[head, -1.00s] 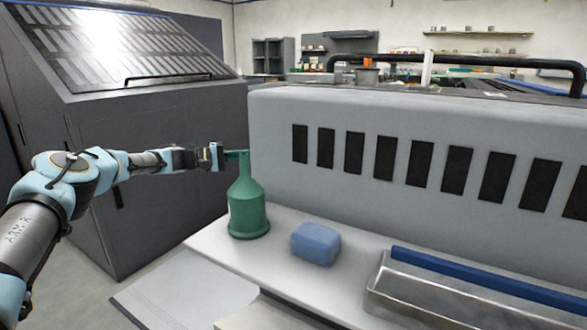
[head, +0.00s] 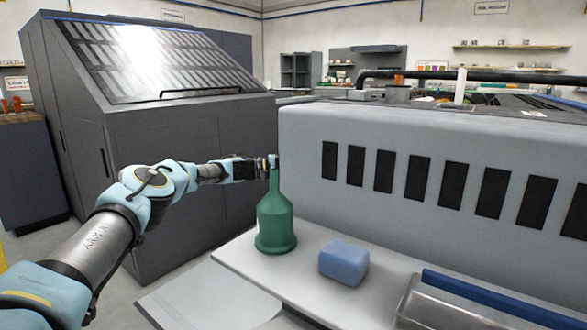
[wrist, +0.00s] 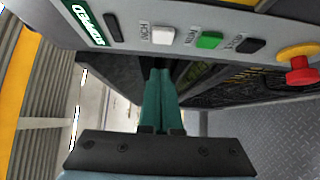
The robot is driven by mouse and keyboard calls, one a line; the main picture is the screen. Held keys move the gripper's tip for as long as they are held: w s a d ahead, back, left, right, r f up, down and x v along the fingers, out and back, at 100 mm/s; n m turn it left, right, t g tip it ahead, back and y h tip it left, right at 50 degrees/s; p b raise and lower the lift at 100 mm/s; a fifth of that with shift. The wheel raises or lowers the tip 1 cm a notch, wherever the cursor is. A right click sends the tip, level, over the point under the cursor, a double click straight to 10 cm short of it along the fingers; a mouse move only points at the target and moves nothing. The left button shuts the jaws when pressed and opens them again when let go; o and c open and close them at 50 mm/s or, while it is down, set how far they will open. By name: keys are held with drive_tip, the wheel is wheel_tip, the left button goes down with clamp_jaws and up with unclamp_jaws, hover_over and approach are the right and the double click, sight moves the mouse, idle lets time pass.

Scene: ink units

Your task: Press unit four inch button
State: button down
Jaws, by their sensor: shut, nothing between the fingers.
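A grey control panel (wrist: 135,12) crosses the top of the wrist view. It carries a white button (wrist: 163,38) with a small label that seems to read INCH, upside down. A green button (wrist: 209,40), a black button (wrist: 250,45) and a red mushroom button (wrist: 300,72) on a yellow base follow to the right. My gripper (wrist: 160,73) has its teal fingers shut and empty, with the tips just below the white button in the picture; contact cannot be told. In the head view my gripper (head: 272,161) is at the green bottle's neck; no buttons show there.
A green bottle (head: 275,222) and a blue block (head: 344,262) stand on a pale ledge (head: 310,242) before the grey machine housing (head: 300,140). A metal tray (head: 440,310) lies at right. A dark slanted cabinet (head: 170,150) stands behind my arm.

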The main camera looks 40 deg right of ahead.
drive_tip(key=s, duration=0.1)
drive_tip(key=s+d, duration=0.1)
drive_tip(key=s, duration=0.2)
drive_tip(key=shift+s+d, duration=0.2)
drive_tip(key=shift+d, duration=0.2)
